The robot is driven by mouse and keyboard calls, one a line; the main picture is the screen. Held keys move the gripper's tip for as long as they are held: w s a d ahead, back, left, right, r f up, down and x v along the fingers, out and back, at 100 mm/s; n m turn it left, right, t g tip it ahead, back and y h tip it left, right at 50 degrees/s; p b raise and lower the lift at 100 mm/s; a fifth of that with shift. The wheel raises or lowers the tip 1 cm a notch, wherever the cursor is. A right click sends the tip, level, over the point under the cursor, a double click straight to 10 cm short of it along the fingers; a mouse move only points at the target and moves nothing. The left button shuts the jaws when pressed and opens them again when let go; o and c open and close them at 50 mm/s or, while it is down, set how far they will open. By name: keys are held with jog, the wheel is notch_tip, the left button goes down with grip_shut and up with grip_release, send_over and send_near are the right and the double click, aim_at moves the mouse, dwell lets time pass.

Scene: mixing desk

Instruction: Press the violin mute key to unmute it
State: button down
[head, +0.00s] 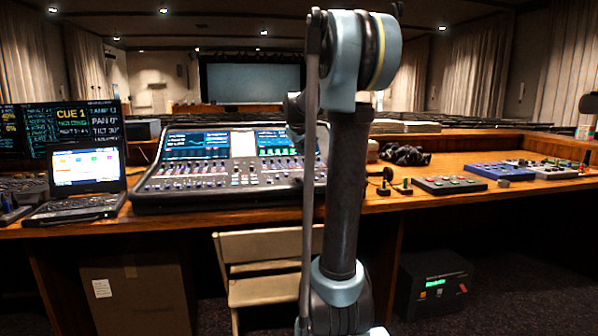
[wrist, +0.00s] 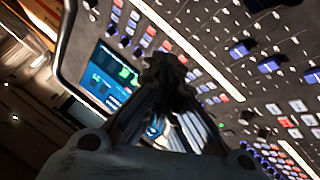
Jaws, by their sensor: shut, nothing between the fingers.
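The mixing desk (head: 228,185) stands on the wooden table in the head view, with rows of knobs, keys and faders below its lit screens. In the wrist view its panel (wrist: 225,98) fills most of the picture, with red, white and blue keys. My gripper (wrist: 165,65) is shut and empty, pointing at the panel close to a small lit screen (wrist: 108,80). I cannot tell whether its tips touch the panel. The labels are too small to read, so I cannot tell which key is the violin mute key. My arm hides the desk's right part in the head view.
A laptop (head: 82,180) stands left of the desk. On the right of the table are a grey button box (head: 450,184), a blue box (head: 492,171) and black cables (head: 405,154). A wooden chair (head: 262,262) stands in front, beside a cardboard box (head: 140,290).

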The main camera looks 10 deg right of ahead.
notch_tip(320, 180, up, 2)
jog(key=n+t, duration=0.1)
send_over(299, 167)
jog(key=s, duration=0.1)
jog(key=shift+s+a+r, duration=0.15)
jog(key=shift+s+a, duration=0.05)
jog(key=shift+a, duration=0.2)
jog(key=shift+w+f, duration=0.15)
jog(key=shift+f, duration=1.3)
jog(key=shift+w+f, duration=0.15)
jog(key=shift+f, duration=1.3)
jog(key=shift+w+f, duration=0.15)
jog(key=shift+f, duration=1.3)
jog(key=shift+f, duration=0.1)
jog(key=shift+f, duration=0.25)
jog(key=shift+f, duration=0.25)
jog(key=shift+r, duration=0.1)
jog(key=shift+s+r, duration=0.1)
jog(key=shift+r, duration=0.5)
